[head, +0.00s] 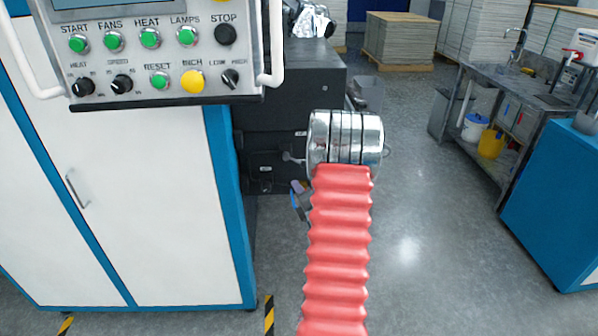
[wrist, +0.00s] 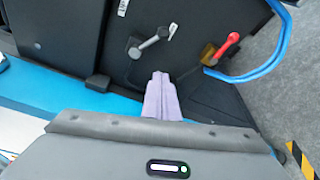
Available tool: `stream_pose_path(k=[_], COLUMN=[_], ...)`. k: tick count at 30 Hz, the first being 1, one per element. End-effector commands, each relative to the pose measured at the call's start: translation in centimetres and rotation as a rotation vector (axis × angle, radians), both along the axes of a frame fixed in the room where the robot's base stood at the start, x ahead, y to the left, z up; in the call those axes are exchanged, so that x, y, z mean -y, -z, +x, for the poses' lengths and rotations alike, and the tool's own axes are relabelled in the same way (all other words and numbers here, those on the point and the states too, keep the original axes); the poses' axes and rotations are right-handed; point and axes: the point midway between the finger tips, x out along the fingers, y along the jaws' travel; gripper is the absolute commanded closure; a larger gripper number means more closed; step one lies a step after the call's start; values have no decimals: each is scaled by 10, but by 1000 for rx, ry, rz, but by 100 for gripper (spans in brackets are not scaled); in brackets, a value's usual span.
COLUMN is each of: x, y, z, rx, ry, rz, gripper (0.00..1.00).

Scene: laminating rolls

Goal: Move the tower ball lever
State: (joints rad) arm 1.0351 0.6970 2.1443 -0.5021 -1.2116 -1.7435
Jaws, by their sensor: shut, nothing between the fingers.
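A small grey lever with a rounded ball end (wrist: 150,43) sits on the dark face of the black tower (wrist: 200,25) in the wrist view. What looks like the same lever shows in the head view (head: 291,158), left of my arm's metal wrist. My gripper's pale purple fingers (wrist: 161,90) are together and empty. In the wrist view they are below the lever, with a visible gap in the picture. In the head view a fingertip (head: 298,187) shows just below the lever; my arm hides the rest. I cannot tell the depth between them.
A red-handled valve (wrist: 227,43) with a blue hose (wrist: 262,70) is right of the lever. A white and blue cabinet with a control panel (head: 150,55) stands left. A sink bench (head: 500,95) and blue cabinet (head: 555,205) are right, with open floor between.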

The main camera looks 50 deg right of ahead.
Motion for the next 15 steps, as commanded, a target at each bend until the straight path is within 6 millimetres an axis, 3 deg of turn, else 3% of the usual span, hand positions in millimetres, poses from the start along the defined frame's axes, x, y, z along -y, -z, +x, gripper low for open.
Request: stream_pose_path(k=[9, 15], x=[1, 8], y=[0, 1], z=[2, 14], rx=[0, 1], ry=[-1, -1], rz=[1, 2], gripper=[100, 100])
